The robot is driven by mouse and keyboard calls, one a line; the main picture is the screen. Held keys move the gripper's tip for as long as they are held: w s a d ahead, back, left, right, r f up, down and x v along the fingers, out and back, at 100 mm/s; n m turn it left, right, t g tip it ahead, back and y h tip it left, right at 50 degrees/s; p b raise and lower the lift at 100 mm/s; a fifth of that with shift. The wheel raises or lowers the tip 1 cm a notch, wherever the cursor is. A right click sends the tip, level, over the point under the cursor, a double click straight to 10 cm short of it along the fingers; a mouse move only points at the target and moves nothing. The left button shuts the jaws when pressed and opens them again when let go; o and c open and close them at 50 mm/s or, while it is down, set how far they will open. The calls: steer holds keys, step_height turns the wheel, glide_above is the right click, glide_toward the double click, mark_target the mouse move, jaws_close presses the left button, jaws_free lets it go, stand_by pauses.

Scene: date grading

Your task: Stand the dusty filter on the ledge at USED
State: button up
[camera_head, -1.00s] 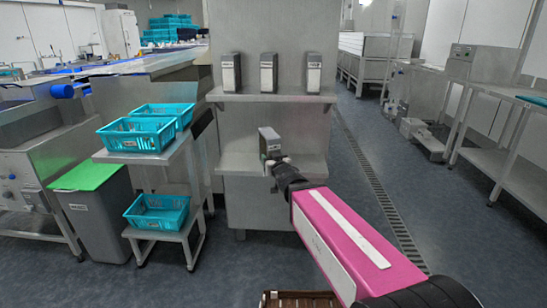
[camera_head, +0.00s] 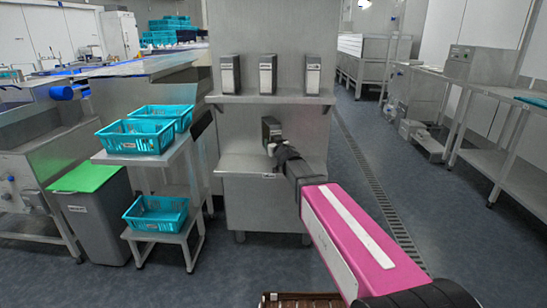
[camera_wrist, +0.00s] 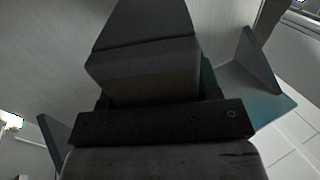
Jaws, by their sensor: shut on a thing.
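My gripper (camera_head: 279,147) is shut on a dark grey, box-shaped filter (camera_head: 270,130). The filter is upright and held in front of the steel cabinet, above the lower ledge (camera_head: 236,165). A gap shows between the filter and that ledge. In the wrist view the held filter (camera_wrist: 145,35) fills the upper middle, beyond the dark gripper body. My gripper and arm hide part of the filter's lower end and the right part of the ledge. I cannot read any USED label.
Three similar filters, left (camera_head: 230,74), middle (camera_head: 267,74) and right (camera_head: 313,74), stand on the upper shelf (camera_head: 290,98) above. Turquoise crates (camera_head: 137,140) sit on a stand to the left, by a green-lidded bin (camera_head: 88,178). The lower ledge's left part is bare.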

steer(key=shift+f, duration=1.95)
steer(key=shift+w+f, duration=0.2)
steer(key=shift+f, duration=0.6)
steer(key=shift+w+f, duration=0.2)
steer(key=shift+f, duration=0.55)
steer(key=shift+f, duration=0.1)
steer(key=o, duration=1)
